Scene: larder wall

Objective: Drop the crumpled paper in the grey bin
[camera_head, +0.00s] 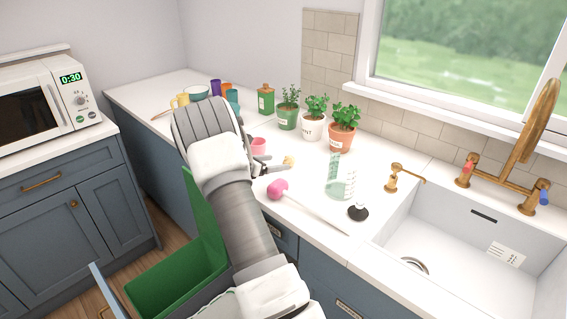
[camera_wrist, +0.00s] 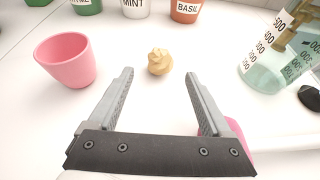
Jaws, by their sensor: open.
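The crumpled paper, a small tan wad, lies on the white counter in the wrist view (camera_wrist: 159,62) and in the head view (camera_head: 289,161). My gripper (camera_wrist: 158,82) is open and empty, its two fingers pointing towards the wad, which sits just beyond and between the fingertips. In the head view my gripper (camera_head: 268,165) is partly hidden by my arm, left of the wad. A green bin (camera_head: 165,286) stands in a pulled-out unit below the counter. A grey bin cannot be made out clearly; my arm covers the area right of the green bin.
A pink cup (camera_wrist: 66,60) stands left of the wad. A magenta object (camera_head: 277,188) lies near the counter's front. A clear measuring vessel (camera_head: 341,180) stands to the right, near the sink (camera_head: 450,265). Potted herbs (camera_head: 313,124) line the back.

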